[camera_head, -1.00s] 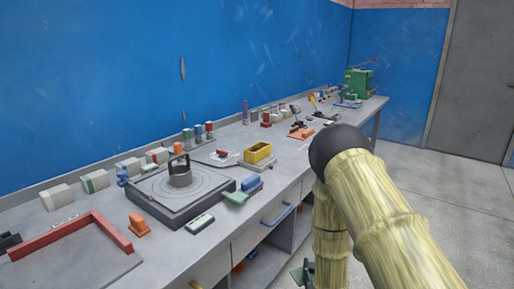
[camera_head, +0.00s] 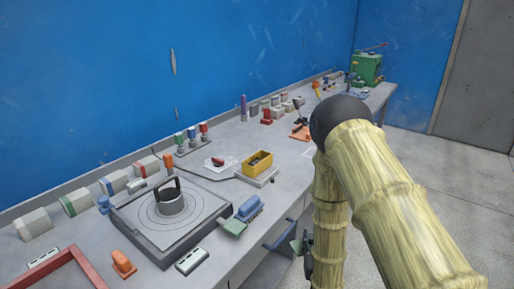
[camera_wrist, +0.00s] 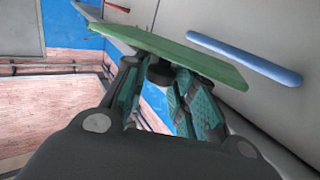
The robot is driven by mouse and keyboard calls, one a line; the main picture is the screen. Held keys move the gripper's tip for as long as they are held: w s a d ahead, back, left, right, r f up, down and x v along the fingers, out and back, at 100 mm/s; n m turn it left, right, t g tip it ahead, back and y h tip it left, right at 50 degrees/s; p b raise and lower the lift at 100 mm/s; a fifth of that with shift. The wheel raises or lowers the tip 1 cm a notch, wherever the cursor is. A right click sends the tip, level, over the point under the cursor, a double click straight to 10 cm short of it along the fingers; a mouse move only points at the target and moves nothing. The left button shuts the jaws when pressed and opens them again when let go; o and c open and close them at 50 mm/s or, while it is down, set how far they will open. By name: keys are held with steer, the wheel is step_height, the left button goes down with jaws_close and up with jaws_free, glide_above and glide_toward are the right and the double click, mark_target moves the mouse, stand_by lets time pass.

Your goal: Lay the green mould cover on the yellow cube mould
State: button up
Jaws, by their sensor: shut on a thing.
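The yellow cube mould (camera_head: 256,171) stands on the bench, open at the top with a dark inside. It sits on a grey plate right of the round-topped block. In the wrist view my gripper (camera_wrist: 160,78) is shut on the flat green mould cover (camera_wrist: 175,50), which lies across the fingers. The cover is in front of the bench's grey front, near a blue drawer handle (camera_wrist: 245,60). In the head view my gripper is mostly hidden behind my arm, low in front of the bench, right of and apart from the mould. The mould is not visible in the wrist view.
A dark block with a black-handled disc (camera_head: 170,203) stands left of the mould. A blue item (camera_head: 249,208) and a small green piece (camera_head: 233,227) lie at the front edge. Several bottles (camera_head: 191,136) stand behind. Bare bench lies right of the mould.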

step_height(320, 180, up, 4)
steer(key=p, duration=0.3)
steer(key=shift+r, duration=0.25)
steer(key=shift+s+f, duration=0.1)
steer(key=shift+f, duration=0.3)
steer(key=shift+r, duration=0.1)
